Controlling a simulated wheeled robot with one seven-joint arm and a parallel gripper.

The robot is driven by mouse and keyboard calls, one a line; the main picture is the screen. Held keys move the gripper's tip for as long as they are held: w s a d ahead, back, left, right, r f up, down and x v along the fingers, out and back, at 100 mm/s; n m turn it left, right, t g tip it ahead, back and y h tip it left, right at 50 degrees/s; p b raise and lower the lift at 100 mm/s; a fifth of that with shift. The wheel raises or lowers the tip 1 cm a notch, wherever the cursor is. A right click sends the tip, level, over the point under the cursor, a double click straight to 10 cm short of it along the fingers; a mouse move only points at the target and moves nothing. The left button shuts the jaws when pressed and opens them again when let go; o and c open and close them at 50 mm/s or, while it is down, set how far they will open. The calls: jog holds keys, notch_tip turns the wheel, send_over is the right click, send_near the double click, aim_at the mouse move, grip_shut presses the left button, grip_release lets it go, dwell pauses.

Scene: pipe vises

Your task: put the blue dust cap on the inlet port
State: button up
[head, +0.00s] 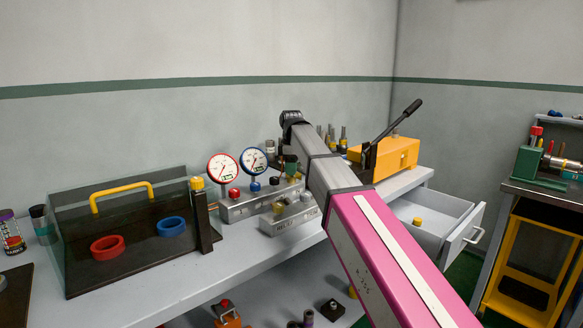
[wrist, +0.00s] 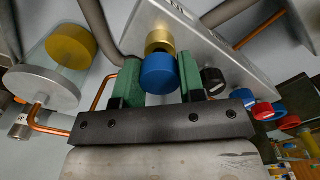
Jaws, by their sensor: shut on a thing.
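In the wrist view the blue dust cap (wrist: 158,74) sits between the two green fingers of my gripper (wrist: 161,85), which is shut on it. A brass port (wrist: 160,40) shows directly beyond the cap, in line with it. It stands on a grey metal block (wrist: 222,50). Whether the cap touches the port or is apart from it I cannot tell. I cannot read whether this port is marked as the inlet. In the head view my gripper (head: 291,165) is over the bench by the grey blocks, mostly hidden by my arm; the cap is hidden there.
A red-rimmed gauge (head: 223,168) and a blue-rimmed gauge (head: 253,160) stand by the blocks. A clear case (head: 60,215) with a yellow handle holds red and blue rings. An orange box (head: 398,153) with a lever stands behind an open drawer (head: 455,240). Black, blue and red knobs line the block nearby.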

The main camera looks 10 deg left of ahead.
jog(key=shift+f, duration=0.8)
jog(key=o, duration=1)
notch_tip(320, 180, up, 11)
jog(key=shift+f, duration=0.15)
